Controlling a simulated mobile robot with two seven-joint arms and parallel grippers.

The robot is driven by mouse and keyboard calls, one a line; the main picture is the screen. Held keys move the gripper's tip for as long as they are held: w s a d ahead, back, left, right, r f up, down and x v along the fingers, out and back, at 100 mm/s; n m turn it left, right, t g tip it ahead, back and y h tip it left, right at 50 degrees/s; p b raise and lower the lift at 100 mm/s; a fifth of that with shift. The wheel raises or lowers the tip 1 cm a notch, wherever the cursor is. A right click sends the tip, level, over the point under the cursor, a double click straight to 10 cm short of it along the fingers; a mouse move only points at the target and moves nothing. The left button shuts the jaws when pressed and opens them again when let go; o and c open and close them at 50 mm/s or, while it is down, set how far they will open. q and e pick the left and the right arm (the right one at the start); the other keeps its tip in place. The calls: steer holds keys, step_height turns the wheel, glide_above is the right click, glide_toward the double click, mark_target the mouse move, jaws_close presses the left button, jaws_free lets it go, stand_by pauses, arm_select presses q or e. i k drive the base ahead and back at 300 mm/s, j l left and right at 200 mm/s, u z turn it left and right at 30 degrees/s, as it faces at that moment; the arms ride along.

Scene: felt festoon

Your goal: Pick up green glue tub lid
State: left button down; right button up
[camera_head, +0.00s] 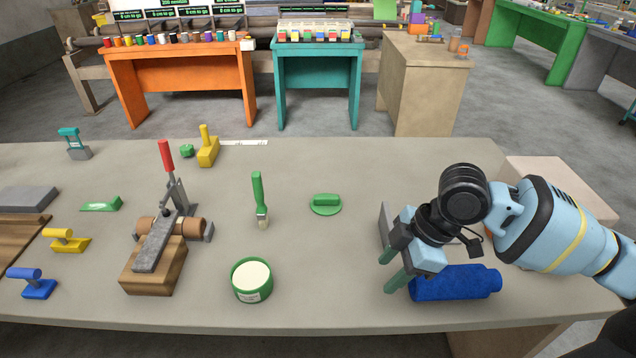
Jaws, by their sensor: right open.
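The green glue tub lid (325,205) lies flat on the grey table (330,260), near its middle, with a raised bar handle on top. The green glue tub (252,280) stands open nearer the front edge, showing pale contents. My right gripper (391,268) is open and empty, to the right of the lid and nearer the front edge, apart from it. Its two green fingers point left and down. My left gripper is not in view.
A blue bottle-like roll (455,283) lies below my right gripper. A green-handled brush (259,201) lies left of the lid. A clamp with a red handle (166,157) stands further left. The table around the lid is clear.

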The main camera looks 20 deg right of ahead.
mark_target(324, 204)
steer(key=i, duration=1)
